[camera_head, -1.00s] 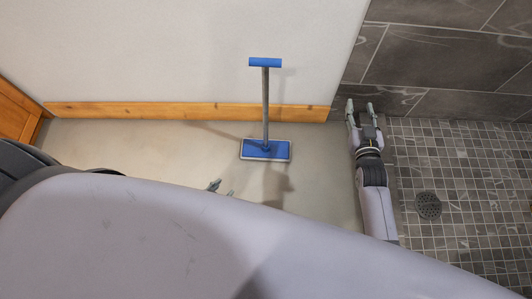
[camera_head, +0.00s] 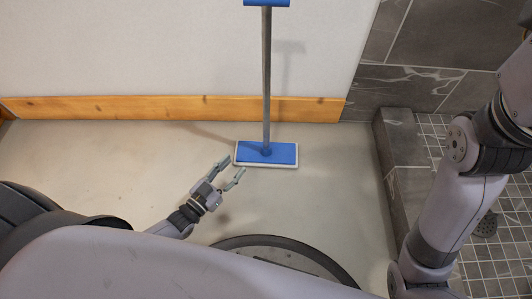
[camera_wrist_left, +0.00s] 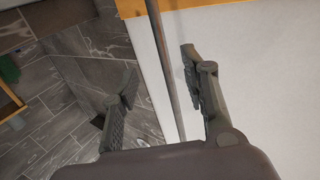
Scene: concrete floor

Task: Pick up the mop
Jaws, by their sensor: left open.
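The mop stands upright on the floor near the wall. It has a flat blue head with a white edge (camera_head: 267,153), a grey pole (camera_head: 266,75) and a blue crossbar grip (camera_head: 266,2) cut off by the top edge. My left gripper (camera_head: 233,166) is open and empty, in front of and slightly left of the mop head in the head view. In the left wrist view the pole (camera_wrist_left: 164,60) appears in the gap between the open fingers (camera_wrist_left: 158,64); the fingers do not close on it. My right arm rises at the right, its gripper out of view.
A white wall with a wooden baseboard (camera_head: 170,108) runs behind the mop. A low tiled curb (camera_head: 400,140) and a grey tiled shower floor with a drain (camera_head: 485,224) lie at the right. The concrete floor left of the mop is clear.

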